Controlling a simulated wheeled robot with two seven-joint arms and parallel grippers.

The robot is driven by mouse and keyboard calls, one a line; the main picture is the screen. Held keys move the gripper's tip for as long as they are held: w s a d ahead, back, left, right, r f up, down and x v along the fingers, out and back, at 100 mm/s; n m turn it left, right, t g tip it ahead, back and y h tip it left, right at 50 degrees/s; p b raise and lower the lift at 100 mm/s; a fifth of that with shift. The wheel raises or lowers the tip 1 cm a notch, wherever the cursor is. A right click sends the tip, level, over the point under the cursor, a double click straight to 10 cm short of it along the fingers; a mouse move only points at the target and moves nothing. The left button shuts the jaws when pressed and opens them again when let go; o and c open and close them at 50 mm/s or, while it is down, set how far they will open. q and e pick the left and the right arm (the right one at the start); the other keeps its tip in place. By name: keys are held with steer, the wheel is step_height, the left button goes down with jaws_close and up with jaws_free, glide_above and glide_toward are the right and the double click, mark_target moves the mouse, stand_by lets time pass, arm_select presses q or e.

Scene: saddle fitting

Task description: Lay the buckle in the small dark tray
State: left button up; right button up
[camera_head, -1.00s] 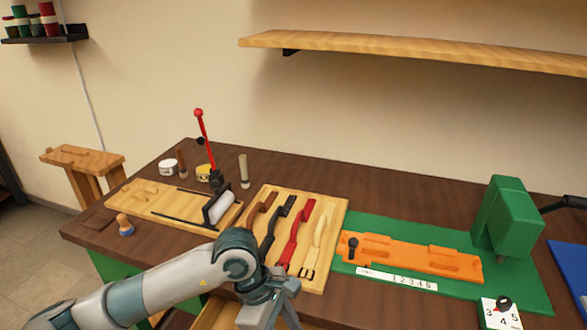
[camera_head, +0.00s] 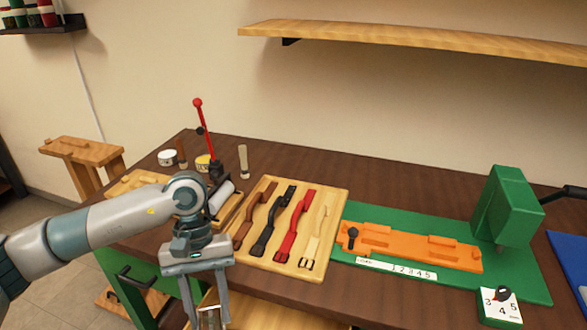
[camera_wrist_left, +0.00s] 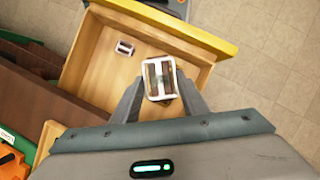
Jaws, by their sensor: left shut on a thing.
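My left gripper (camera_head: 208,312) is shut on a silver rectangular buckle with a centre bar (camera_wrist_left: 159,78). In the left wrist view the buckle sits between the fingertips (camera_wrist_left: 160,90), over an open wooden drawer (camera_wrist_left: 92,92). In the head view the gripper hangs in front of the bench's front edge, pointing down, with part of the buckle (camera_head: 210,318) low between the fingers. A second, similar buckle (camera_wrist_left: 125,48) lies in the drawer. I cannot make out the small dark tray now; my left arm covers the bench's left corner. My right gripper is not in view.
A wooden board (camera_head: 285,258) holds several straps. Right of it, a green mat (camera_head: 388,282) carries an orange fixture (camera_head: 410,247) and a green press (camera_head: 507,205). A red-handled lever tool (camera_head: 205,140) stands behind my arm.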

arm_select(q)
steer(key=shift+s+a+r+m+y, duration=0.1)
steer(key=shift+a+r+m+y, duration=0.15)
steer(key=shift+a+m, duration=0.35)
steer(key=shift+s+a+r+m+y, duration=0.15)
steer(key=shift+a+r+m, duration=0.25)
steer(key=shift+a, duration=0.35)
steer(key=shift+w+a+r+m+y, duration=0.1)
steer(key=shift+a+r+m+y, duration=0.15)
steer(key=shift+a+m, duration=0.35)
